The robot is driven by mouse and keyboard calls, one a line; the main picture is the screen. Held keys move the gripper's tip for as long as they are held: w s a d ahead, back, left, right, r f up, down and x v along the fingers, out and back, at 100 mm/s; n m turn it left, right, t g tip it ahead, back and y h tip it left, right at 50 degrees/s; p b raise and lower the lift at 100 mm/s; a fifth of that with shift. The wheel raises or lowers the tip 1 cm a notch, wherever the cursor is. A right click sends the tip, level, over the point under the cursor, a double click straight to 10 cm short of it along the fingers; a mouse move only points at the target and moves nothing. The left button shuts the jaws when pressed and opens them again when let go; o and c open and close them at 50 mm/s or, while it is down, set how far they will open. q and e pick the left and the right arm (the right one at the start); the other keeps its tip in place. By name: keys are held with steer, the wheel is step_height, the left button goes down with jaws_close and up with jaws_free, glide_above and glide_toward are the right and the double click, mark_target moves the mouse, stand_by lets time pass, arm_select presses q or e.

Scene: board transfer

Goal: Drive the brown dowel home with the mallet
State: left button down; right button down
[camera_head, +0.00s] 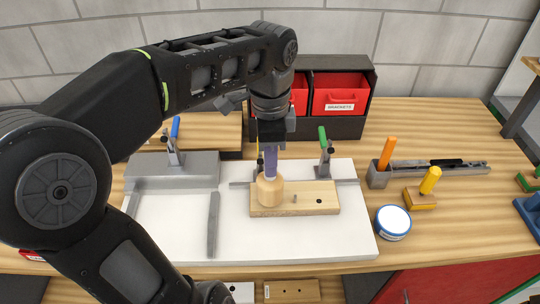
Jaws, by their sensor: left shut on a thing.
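My left gripper (270,138) reaches in from the left, pointing down, shut on the purple handle of the mallet (270,190). The mallet's pale round wooden head is at the bottom, over the left part of a light wooden board (327,191). I cannot tell whether the head touches the board. A small stub (294,198) stands in the board just right of the head; its colour is hard to make out. Farther right is a dark hole. I cannot pick out the brown dowel for certain; the mallet head hides part of the board. My right gripper is not in view.
The board lies on a white panel (340,242) by a green-handled clamp (325,150). A grey holder (378,176) with an orange handle, a yellow-handled tool (428,184) and a round blue-rimmed tin (392,222) stand to the right. Red bins (340,92) are behind.

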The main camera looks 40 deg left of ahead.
arm_select(q)
steer(key=shift+r, duration=0.1)
steer(key=shift+r+p, duration=1)
steer(key=shift+r, duration=0.05)
step_height(320, 180, up, 5)
steer(key=p, duration=0.4)
